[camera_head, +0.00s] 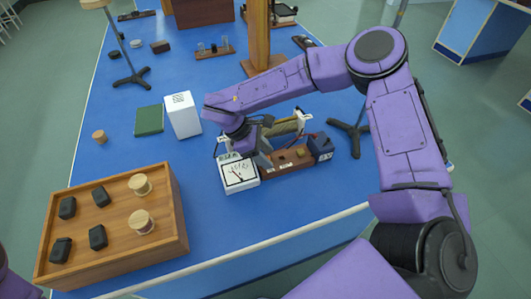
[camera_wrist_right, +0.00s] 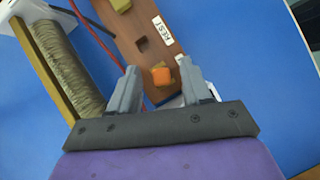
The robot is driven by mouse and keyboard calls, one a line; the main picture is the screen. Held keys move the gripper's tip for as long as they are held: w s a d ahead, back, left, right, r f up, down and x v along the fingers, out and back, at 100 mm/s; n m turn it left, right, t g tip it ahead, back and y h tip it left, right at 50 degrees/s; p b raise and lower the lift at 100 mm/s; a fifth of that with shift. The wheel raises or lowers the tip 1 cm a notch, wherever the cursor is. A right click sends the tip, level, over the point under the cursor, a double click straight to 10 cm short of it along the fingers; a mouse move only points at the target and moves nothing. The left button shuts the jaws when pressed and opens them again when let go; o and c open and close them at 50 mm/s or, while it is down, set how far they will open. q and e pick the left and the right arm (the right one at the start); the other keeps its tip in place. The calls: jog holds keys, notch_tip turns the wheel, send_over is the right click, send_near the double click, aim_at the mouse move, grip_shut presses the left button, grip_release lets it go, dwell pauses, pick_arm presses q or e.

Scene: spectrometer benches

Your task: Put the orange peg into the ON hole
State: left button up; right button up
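The orange peg (camera_wrist_right: 161,77) shows in the right wrist view, between the fingertips of my right gripper (camera_wrist_right: 160,76). A visible gap lies on each side of it, so the gripper looks open around it. A tan piece shows beside the peg. The brown board (camera_wrist_right: 132,24) has an empty square hole (camera_wrist_right: 143,44) beside a label reading REST. Another white label is mostly hidden by a finger, and I cannot read it. The peg's lower end is hidden. In the head view my right gripper (camera_head: 262,158) is low over the board (camera_head: 285,167). My left gripper is out of view.
A white meter (camera_head: 240,174) stands left of the board, and a dark blue box (camera_head: 321,147) at its right. A wound coil (camera_head: 289,127) lies behind, with red wires near it. A wooden tray (camera_head: 178,238) is at front left. A stand (camera_head: 347,127) is at right.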

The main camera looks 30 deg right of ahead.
jog(key=b+v, duration=0.2)
jog(key=v, duration=0.7)
jog(key=shift+w+a+r, duration=0.15)
jog(key=shift+a+r, duration=0.05)
jog(key=shift+r, duration=0.05)
jog(key=shift+w+a+r, duration=0.1)
jog(key=shift+w+r, duration=0.05)
jog(key=shift+r, duration=0.3)
